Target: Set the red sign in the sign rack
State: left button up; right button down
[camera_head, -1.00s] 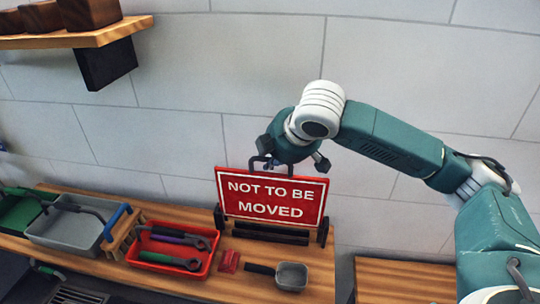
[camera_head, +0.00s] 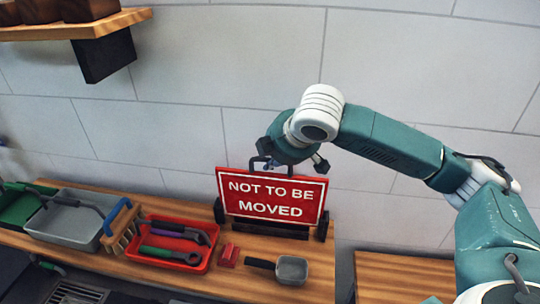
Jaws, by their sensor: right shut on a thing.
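The red sign (camera_head: 271,197), a flat board with a white border reading "NOT TO BE MOVED", stands nearly upright over the back of the wooden bench. A dark handle shows at its top edge. My right gripper (camera_head: 291,159) is at this top edge from above, shut on the sign; its grip is partly hidden. The dark sign rack (camera_head: 323,228) stands directly behind and below the sign, with its end posts showing at both sides. The sign's lower edge overlaps the rack's crossbar, and I cannot tell whether it rests in it. My left gripper is out of view.
On the bench (camera_head: 215,283) are a red tray (camera_head: 157,258) of tools, a small red block (camera_head: 229,255), a small grey pan (camera_head: 291,270), a grey bin (camera_head: 66,227) and a wooden caddy (camera_head: 121,233). A wall shelf (camera_head: 75,31) is upper left.

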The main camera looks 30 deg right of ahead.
aim_at(270, 173)
jog(key=shift+f, duration=1.05)
jog(key=shift+f+b, duration=0.55)
jog(key=shift+f, duration=0.5)
jog(key=c, duration=1.6)
grip_release()
jog(key=shift+o, duration=0.2)
jog(key=shift+s+f, duration=0.1)
jog(key=v, duration=1.2)
